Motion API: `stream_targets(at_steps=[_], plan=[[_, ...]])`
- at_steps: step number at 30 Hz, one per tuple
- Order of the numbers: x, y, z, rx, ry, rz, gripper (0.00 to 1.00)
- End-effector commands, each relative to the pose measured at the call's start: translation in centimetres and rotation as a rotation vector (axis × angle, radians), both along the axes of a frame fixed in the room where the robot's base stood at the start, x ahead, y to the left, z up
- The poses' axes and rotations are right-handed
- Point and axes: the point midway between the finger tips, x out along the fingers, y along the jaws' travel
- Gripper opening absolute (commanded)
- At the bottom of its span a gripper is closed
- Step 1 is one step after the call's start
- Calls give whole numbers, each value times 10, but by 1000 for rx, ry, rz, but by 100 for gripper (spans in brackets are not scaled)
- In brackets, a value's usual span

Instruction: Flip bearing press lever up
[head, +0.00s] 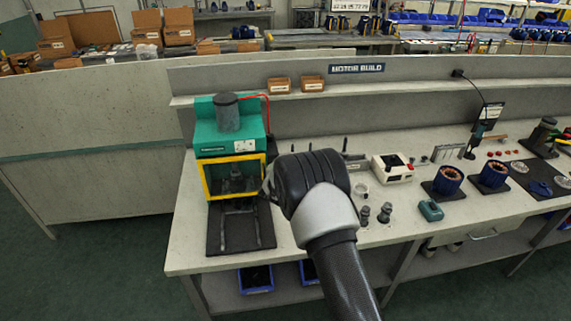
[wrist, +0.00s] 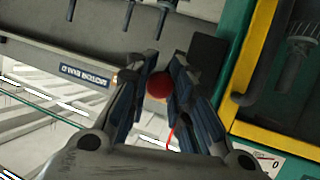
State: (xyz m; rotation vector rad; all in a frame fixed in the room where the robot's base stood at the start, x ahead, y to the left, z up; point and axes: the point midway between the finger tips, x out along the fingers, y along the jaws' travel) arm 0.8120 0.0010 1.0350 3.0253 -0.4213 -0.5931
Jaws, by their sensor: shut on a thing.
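The bearing press (head: 227,135) is a green machine with a yellow frame around its opening, at the left end of the bench. In the wrist view its green and yellow side (wrist: 245,75) fills the right. The red ball knob (wrist: 159,85) of the press lever sits between the fingers of my gripper (wrist: 163,62). My gripper is shut on this knob. In the head view my gripper (head: 267,187) is at the right side of the press, mostly hidden behind my wrist. The lever's rod is hidden, so I cannot tell its angle.
A dark base mat (head: 228,232) lies in front of the press. A red hose (head: 267,105) runs down the press's right side. Two brown boxes (head: 312,84) stand on the back shelf. To the right are a white device (head: 392,168) and copper-wound stators (head: 447,181).

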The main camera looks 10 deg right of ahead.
Motion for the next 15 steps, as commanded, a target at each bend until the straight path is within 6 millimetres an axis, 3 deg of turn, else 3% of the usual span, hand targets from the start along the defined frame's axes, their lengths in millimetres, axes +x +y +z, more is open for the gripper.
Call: stream_targets(at_steps=[1, 8, 9, 15], plan=[[5, -1, 14, -4, -28, -2, 0], [6, 0, 14, -4, -28, -1, 0], [6, 0, 14, -4, -28, -1, 20], [6, 0, 14, -4, -28, -1, 33]])
